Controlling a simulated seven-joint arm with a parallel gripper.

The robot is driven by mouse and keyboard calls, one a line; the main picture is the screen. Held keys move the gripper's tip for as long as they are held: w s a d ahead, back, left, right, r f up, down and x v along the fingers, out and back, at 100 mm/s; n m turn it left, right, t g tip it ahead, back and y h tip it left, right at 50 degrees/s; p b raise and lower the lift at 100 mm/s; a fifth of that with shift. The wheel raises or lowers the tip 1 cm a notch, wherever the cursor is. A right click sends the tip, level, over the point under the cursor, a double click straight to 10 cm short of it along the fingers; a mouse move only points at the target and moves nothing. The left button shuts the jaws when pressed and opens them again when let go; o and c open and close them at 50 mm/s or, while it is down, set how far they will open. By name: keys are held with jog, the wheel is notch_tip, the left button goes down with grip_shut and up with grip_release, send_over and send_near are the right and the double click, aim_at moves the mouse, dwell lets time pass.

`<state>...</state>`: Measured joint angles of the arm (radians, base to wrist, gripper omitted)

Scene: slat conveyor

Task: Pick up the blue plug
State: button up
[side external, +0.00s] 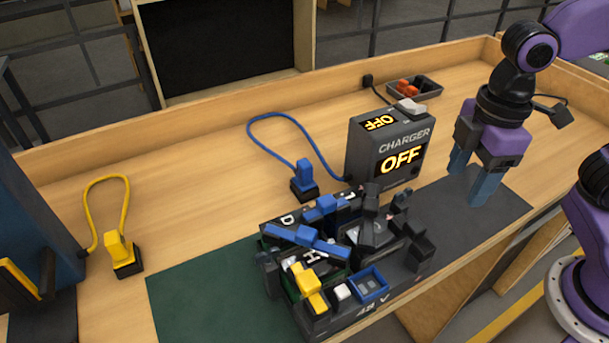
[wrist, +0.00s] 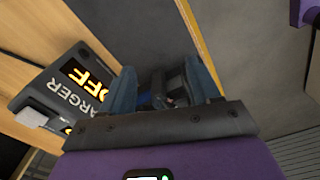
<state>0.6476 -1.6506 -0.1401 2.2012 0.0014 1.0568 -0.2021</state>
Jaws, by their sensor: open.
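The blue plug (side external: 305,175) stands upright in a small black holder (side external: 305,190) on the wooden bench, left of the charger box (side external: 385,150). A blue cable (side external: 258,126) loops from the plug behind it and back toward the charger. My gripper (side external: 468,185) is open and empty above the dark mat, to the right of the charger and well apart from the plug. In the wrist view my gripper (wrist: 172,88) shows its two blue-grey fingers spread, with the charger (wrist: 68,88) at the left. I cannot make out the blue plug in the wrist view.
A black battery unit (side external: 385,275) with blue and yellow parts stands at the front middle. A yellow plug (side external: 117,247) with a yellow cable stands at the left. A grey tray (side external: 427,88) with red pieces lies behind the charger. The bench between the two plugs is clear.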

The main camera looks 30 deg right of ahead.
aim_at(305, 163)
jog(key=w+a+r+n, duration=0.2)
jog(key=w+a+r, duration=0.2)
jog(key=w+a, duration=0.55)
jog(key=w+a+r+n, duration=0.2)
jog(key=w+a+r, duration=0.2)
jog(key=w+a, duration=0.55)
jog(key=w+d+f, duration=0.1)
jog(key=f, duration=0.4)
jog(key=w+f, duration=0.1)
jog(key=f, duration=0.5)
jog(key=w+d+f, duration=0.1)
jog(key=f, duration=0.5)
jog(key=shift+d, duration=0.35)
jog(key=shift+r, duration=0.1)
jog(key=c, duration=1)
